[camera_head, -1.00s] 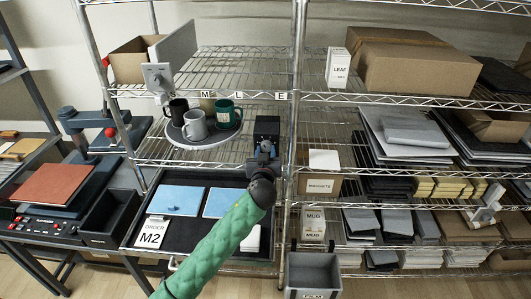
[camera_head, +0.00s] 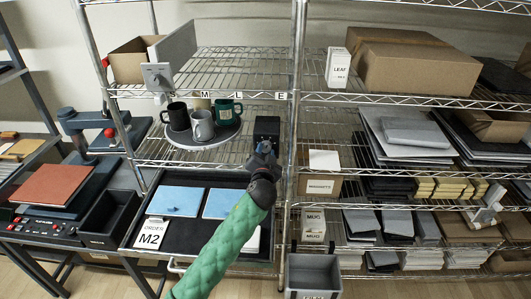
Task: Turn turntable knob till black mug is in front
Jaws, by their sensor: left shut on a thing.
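The round turntable (camera_head: 202,140) sits on the wire shelf and carries several mugs. The black mug (camera_head: 176,116) is at its left, the grey mug (camera_head: 202,127) is at the front, and the green mug (camera_head: 227,109) is at the right and further back. A beige mug (camera_head: 200,104) is partly hidden at the back. The dark knob box (camera_head: 267,130) stands right of the turntable. My left gripper (camera_head: 264,150) is at the front of this box, shut on the knob, which it mostly hides. My right gripper is not in view.
A dark tray (camera_head: 208,239) with blue sheets and an order card is below. A shelf post (camera_head: 293,130) rises close to the right of my left gripper. A press (camera_head: 95,135) stands at the left.

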